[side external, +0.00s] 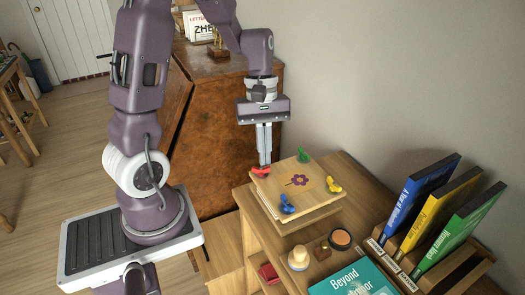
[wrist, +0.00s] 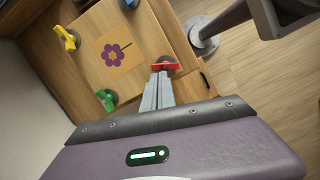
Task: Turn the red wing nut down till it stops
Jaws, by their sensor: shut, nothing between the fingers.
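The red wing nut (side external: 260,172) sits at the back-left corner of a square wooden press (side external: 303,203) with a purple flower picture on top. In the wrist view the red wing nut (wrist: 168,66) lies just beyond my fingertips, on a dark round base. My gripper (side external: 264,164) points down over that corner, its fingers together and empty. In the wrist view my gripper (wrist: 160,76) overlaps the near edge of the red nut; I cannot tell whether it touches. The fingers hide part of the nut.
Green (side external: 303,155), yellow (side external: 333,185) and blue (side external: 287,204) wing nuts stand at the other corners.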

